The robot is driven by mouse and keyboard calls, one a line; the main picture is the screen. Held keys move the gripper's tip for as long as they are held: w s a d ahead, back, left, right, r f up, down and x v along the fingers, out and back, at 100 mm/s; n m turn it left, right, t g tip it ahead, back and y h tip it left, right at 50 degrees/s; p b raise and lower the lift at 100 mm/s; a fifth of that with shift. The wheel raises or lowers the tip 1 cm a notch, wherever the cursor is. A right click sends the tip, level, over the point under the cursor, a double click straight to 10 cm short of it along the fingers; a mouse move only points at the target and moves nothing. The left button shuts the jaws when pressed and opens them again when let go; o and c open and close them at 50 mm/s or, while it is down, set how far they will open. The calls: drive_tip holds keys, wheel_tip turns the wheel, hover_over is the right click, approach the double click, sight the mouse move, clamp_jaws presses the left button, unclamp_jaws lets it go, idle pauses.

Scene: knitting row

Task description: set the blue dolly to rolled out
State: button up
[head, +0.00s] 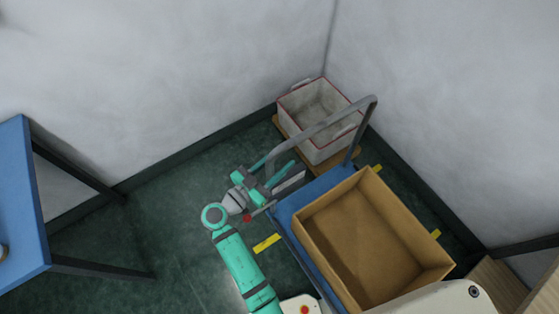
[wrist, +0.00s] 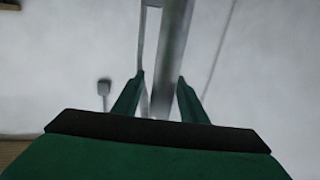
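The blue dolly (head: 308,192) stands on the green floor near the wall corner, with an open brown box (head: 335,237) on its deck. Its grey push handle (head: 325,122) rises at the far end. My gripper (head: 266,176) is at the handle's left post in the head view. In the wrist view, a grey bar of the handle (wrist: 172,55) runs between my two green fingertips (wrist: 161,79). The fingers are apart, with gaps visible beside the bar. Part of the dolly's deck is hidden by the box and by my own body.
A white basket with a red rim (head: 320,110) sits on a wooden base in the corner behind the handle. Yellow floor marks (head: 267,243) lie around the dolly. A blue table (head: 22,205) stands at left.

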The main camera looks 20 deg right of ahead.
drive_tip(key=v, duration=1)
drive_tip(key=shift+s+a, duration=0.2)
drive_tip(key=shift+a, duration=0.15)
